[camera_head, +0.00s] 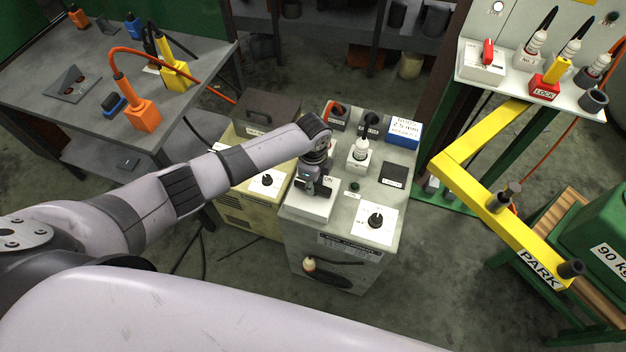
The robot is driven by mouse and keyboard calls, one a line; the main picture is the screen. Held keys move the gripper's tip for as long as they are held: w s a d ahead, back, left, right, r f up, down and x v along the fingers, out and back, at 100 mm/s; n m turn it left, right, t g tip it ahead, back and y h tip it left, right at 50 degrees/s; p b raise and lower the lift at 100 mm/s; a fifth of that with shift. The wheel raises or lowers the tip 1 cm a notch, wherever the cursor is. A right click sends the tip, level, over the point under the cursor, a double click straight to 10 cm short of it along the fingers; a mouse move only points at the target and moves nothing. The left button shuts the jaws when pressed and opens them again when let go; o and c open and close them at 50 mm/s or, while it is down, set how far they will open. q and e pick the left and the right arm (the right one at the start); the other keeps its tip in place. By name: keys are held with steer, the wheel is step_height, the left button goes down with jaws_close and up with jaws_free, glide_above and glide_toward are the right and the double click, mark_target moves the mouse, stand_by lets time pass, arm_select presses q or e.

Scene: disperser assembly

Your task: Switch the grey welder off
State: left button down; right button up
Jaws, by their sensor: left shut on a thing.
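The grey welder (336,262) stands on the floor in the middle of the head view. Its top carries a white switch box (308,206) marked "ON" at the left, a black knob (375,220) on a white plate, and a small green button or lamp (354,186). My left gripper (314,187) points down over the switch box and is shut on its switch. The switch itself is mostly hidden by the gripper, so its position cannot be told. My right gripper is not in view.
A cream welder (240,210) stands against the left side. A black block, a blue box (404,133) and a white-capped connector (361,148) sit on the grey welder's top. A yellow arm (477,176) marked "PARK" is at the right. A workbench (60,50) stands back left.

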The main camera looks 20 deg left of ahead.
arm_select(q)
steer(key=shift+n, duration=0.4)
steer(key=c, duration=1.4)
jaws_free()
steer(key=shift+r, duration=0.1)
step_height(320, 180, up, 12)
